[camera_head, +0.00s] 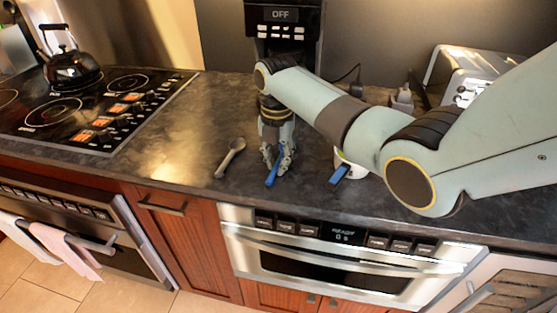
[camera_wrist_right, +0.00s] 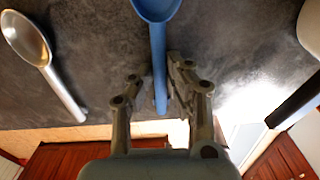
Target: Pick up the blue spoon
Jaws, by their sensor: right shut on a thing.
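The blue spoon (camera_head: 272,177) is at the counter's front part, its handle end toward the front edge. In the right wrist view the blue spoon (camera_wrist_right: 158,55) runs between my fingers, with its bowl cut off at the top edge. My right gripper (camera_head: 277,165) reaches down from above and is shut on the spoon's handle; it also shows in the right wrist view (camera_wrist_right: 154,85). The fingers hide part of the spoon in the head view. I cannot tell whether the spoon touches the counter. My left gripper is not in view.
A metal spoon (camera_head: 230,157) lies left of my right gripper, apart from it. A blue handle-like piece (camera_head: 339,174) sticks out to the right, by a partly hidden white object. A stove with a kettle (camera_head: 72,68) is left; a toaster (camera_head: 472,72) is right. The microwave drawer (camera_head: 345,262) is below the counter.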

